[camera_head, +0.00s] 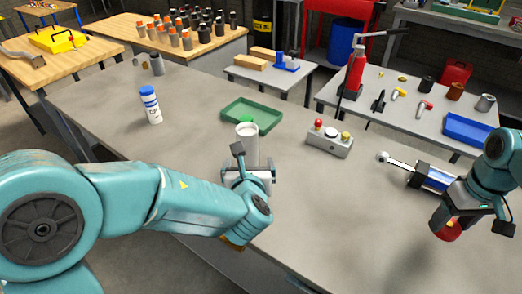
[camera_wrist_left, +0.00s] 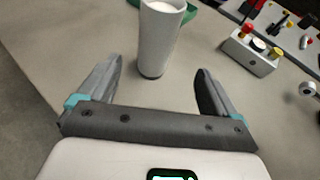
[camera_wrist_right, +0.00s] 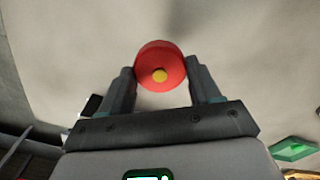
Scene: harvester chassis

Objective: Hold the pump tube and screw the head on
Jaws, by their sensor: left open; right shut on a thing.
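A pale cylinder, which looks like the pump tube (camera_head: 247,146), stands upright on the grey workbench. It also shows in the left wrist view (camera_wrist_left: 160,38). My left gripper (camera_head: 247,174) is open and empty in front of it. The tube stands just beyond the fingertips, roughly between their lines, apart from them. My right gripper (camera_wrist_right: 161,74) is shut on a round red part with a yellow centre (camera_wrist_right: 160,62), which looks like the head. In the head view this red part (camera_head: 447,232) hangs below the right gripper, to the right of the tube.
A green tray (camera_head: 232,109) lies behind the tube. A control box (camera_head: 329,140) with red and yellow knobs stands right of it. A blue and silver cylinder with a rod (camera_head: 402,163) lies near my right gripper. A white, blue-capped bottle (camera_head: 151,106) stands left. The bench between the grippers is clear.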

